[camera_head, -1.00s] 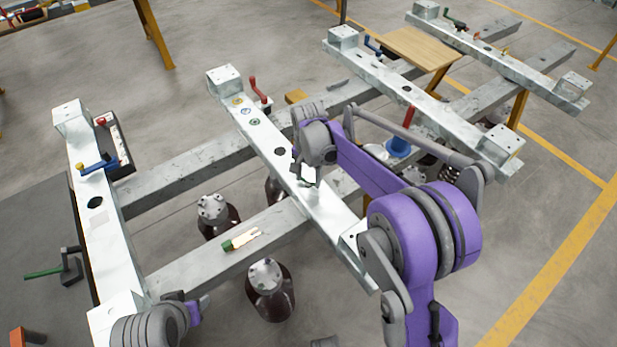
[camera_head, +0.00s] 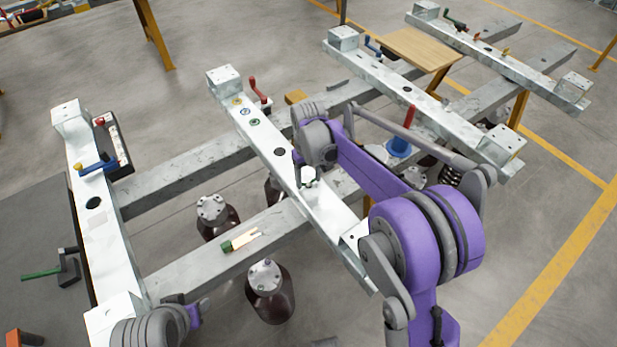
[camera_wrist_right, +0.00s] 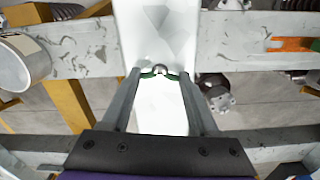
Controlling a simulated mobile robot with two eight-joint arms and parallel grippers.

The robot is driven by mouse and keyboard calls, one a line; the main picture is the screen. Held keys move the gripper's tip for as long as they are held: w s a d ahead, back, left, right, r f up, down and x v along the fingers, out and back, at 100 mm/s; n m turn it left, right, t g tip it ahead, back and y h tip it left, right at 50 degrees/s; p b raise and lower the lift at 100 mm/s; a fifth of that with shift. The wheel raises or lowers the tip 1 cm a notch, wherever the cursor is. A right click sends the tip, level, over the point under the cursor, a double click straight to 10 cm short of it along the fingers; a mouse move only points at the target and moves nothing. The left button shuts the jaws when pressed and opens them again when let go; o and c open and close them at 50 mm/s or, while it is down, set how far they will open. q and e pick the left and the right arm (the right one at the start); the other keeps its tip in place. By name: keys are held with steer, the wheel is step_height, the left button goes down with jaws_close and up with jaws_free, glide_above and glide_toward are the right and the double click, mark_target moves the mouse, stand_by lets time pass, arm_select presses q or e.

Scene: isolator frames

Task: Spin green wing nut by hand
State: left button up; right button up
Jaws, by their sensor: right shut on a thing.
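The green wing nut (camera_wrist_right: 147,74) is in the right wrist view, on a rounded metal stud at the bright metal crossbeam (camera_wrist_right: 157,25). My right gripper (camera_wrist_right: 161,75) has its two long fingers on either side of the nut, shut on its green wings. In the head view the right gripper (camera_head: 308,178) is over the middle crossbeam (camera_head: 265,137), and the nut cannot be made out there. My left arm shows only as a grey and purple part at the bottom left of the head view, and its gripper is out of view.
A green-ended tool (camera_head: 240,240) lies on the near long beam (camera_head: 185,272). A red crank handle (camera_head: 258,90) stands near the middle crossbeam's far end. A wooden board (camera_head: 415,47) lies at the back.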

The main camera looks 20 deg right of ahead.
steer(key=n, duration=0.4)
steer(key=shift+n, duration=0.3)
steer(key=n, duration=0.3)
steer(key=shift+n, duration=0.4)
steer(key=n, duration=0.8)
steer(key=shift+b, duration=0.3)
steer(key=n, duration=0.4)
steer(key=shift+n, duration=0.3)
steer(key=n, duration=0.3)
steer(key=shift+n, duration=0.3)
steer(key=n, duration=0.4)
steer(key=shift+n, duration=1.8)
